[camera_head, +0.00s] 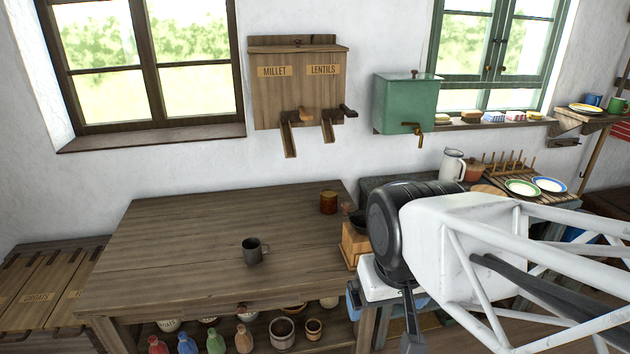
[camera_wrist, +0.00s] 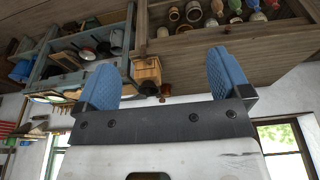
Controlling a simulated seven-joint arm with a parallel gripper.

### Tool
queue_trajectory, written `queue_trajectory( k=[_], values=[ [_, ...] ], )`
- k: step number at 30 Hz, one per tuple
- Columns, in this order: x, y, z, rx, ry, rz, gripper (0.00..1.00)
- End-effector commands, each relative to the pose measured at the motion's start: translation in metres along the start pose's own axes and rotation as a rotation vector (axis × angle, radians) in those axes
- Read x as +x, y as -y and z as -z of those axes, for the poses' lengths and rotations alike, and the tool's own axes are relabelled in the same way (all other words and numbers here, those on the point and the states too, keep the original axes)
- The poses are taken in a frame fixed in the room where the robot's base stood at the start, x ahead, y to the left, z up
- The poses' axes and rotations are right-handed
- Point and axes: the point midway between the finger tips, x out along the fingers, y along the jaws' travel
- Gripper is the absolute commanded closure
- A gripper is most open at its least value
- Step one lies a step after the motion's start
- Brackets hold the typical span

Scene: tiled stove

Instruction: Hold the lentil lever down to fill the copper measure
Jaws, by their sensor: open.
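The wooden dispenser (camera_head: 298,90) hangs on the wall, labelled MILLET on its left half and LENTILS on its right. The lentil lever (camera_head: 347,111) sticks out at the lower right, beside a sloping wooden spout (camera_head: 328,129). A dark grey handled mug (camera_head: 254,251) stands upright on the table, and a reddish-brown cylinder (camera_head: 328,203) stands near its back right edge. I cannot tell which is the copper measure.
The table top (camera_head: 190,230) is mostly bare. A wooden box-like grinder (camera_head: 355,243) stands at its right edge, close to my gripper. A green tank (camera_head: 406,103) with a tap hangs right of the dispenser. A white jug (camera_head: 452,164) and plates (camera_head: 522,187) stand further right.

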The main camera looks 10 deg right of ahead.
Motion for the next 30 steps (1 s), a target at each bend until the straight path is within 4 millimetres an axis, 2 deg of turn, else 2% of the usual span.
queue_trajectory(
  k=[2, 11, 17, 21, 30],
  values=[
    [0.000, 0.000, 0.000, 0.000, 0.000, 0.000, 0.05],
    [-0.005, 0.000, 0.009, -0.014, 0.002, 0.000, 0.51],
    [-0.017, -0.002, 0.032, -0.058, 0.009, -0.001, 0.81],
    [-0.029, -0.003, 0.057, -0.104, 0.017, -0.001, 1.00],
    [-0.058, -0.008, 0.120, -0.224, 0.033, -0.001, 1.00]
  ],
)
